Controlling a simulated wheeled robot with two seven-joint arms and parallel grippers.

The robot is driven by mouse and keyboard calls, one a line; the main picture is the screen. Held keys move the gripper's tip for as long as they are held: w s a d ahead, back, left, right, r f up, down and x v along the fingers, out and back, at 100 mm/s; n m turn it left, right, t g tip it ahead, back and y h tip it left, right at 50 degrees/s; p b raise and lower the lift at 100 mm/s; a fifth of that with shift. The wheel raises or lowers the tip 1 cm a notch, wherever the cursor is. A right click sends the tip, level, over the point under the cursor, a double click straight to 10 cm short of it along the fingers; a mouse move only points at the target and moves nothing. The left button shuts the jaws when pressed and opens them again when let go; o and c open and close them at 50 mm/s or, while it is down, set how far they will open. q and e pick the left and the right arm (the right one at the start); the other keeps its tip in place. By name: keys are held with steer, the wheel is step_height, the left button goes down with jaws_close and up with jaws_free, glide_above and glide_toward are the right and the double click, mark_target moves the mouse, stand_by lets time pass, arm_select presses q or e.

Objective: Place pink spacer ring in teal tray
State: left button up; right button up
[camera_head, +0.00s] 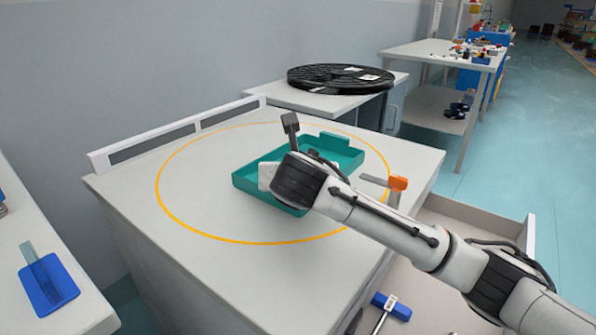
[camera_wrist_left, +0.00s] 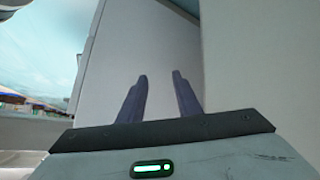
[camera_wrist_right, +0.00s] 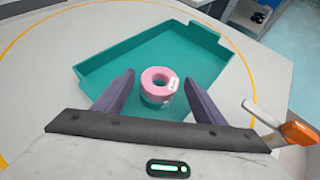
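The teal tray (camera_head: 345,152) lies on the white worktop inside a yellow circle; it also shows in the right wrist view (camera_wrist_right: 112,66). The pink spacer ring (camera_wrist_right: 155,76), with a white label on its side, appears inside the tray near its front wall. In the head view my right arm hides the ring. My right gripper (camera_wrist_right: 159,77) is open, one finger on each side of the ring, with gaps visible. My left gripper (camera_wrist_left: 160,75) is open and empty in front of plain pale surfaces; it is not in the head view.
An orange-handled item (camera_head: 398,183) stands at the worktop's right edge, close to my right gripper. A black reel (camera_head: 340,78) lies on a table behind. A low white rail (camera_head: 180,131) lines the back left edge. An open drawer (camera_head: 470,216) juts out at right. The worktop's left is clear.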

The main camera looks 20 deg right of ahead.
steer(key=shift+r, duration=0.1)
steer(key=shift+s+a+r, duration=0.1)
steer(key=shift+r, duration=0.2)
arm_select(q)
steer(key=r+p, duration=0.1)
steer(key=s+a+r+t+p, duration=0.1)
steer(key=p, duration=0.1)
steer(key=shift+a, duration=0.3)
arm_select(e)
steer(key=v, duration=1.1)
steer(key=shift+s, duration=0.35)
